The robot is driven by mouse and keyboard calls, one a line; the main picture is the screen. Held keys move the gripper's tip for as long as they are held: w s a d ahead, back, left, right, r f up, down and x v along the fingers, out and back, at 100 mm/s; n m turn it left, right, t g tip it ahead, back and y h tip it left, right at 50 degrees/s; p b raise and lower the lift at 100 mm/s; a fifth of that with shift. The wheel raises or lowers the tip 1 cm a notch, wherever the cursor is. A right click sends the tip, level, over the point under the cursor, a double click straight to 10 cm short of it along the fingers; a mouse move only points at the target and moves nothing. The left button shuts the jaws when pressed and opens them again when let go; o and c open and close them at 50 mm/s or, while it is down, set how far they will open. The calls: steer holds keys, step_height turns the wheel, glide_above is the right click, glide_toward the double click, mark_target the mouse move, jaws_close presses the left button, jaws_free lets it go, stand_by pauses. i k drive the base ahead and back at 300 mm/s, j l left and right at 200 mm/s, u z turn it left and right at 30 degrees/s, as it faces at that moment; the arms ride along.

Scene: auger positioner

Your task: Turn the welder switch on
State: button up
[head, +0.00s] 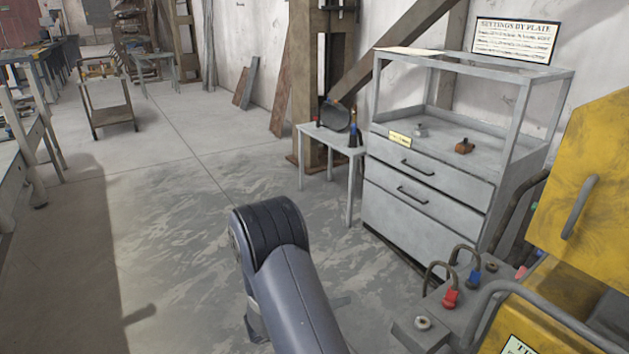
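A yellow machine (597,165) with grey tube handles fills the right edge and is cut off by the frame; it may be the welder, but I cannot tell for certain. Beside its lower part is a grey ledge (405,330) with a red cable plug (451,298) and a blue cable plug (473,278). A round fitting (423,322) sits at the ledge's front. I cannot make out a welder switch or its position. My arm rises from the bottom centre, and my gripper is not in view.
A grey drawer cabinet (420,215) with an open frame top stands behind the ledge, under a wall sign (514,42). A small side table (335,137) stands to its left. A cart (107,100) is far left. The concrete floor between is clear.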

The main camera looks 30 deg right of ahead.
mark_target(522, 269)
steer(key=i+z, duration=0.9)
steer(key=i+j+z, duration=0.3)
steer(key=z, duration=0.2)
steer(key=i+z, duration=0.25)
steer(key=z, duration=0.15)
steer(key=i+j+z, duration=0.1)
steer(key=i+z, duration=0.15)
steer(key=z, duration=0.15)
steer(key=i+j+z, duration=0.15)
steer(key=z, duration=0.2)
steer(key=i+j+z, duration=0.25)
steer(key=z, duration=0.15)
steer(key=i+j, duration=0.05)
steer(key=i, duration=0.05)
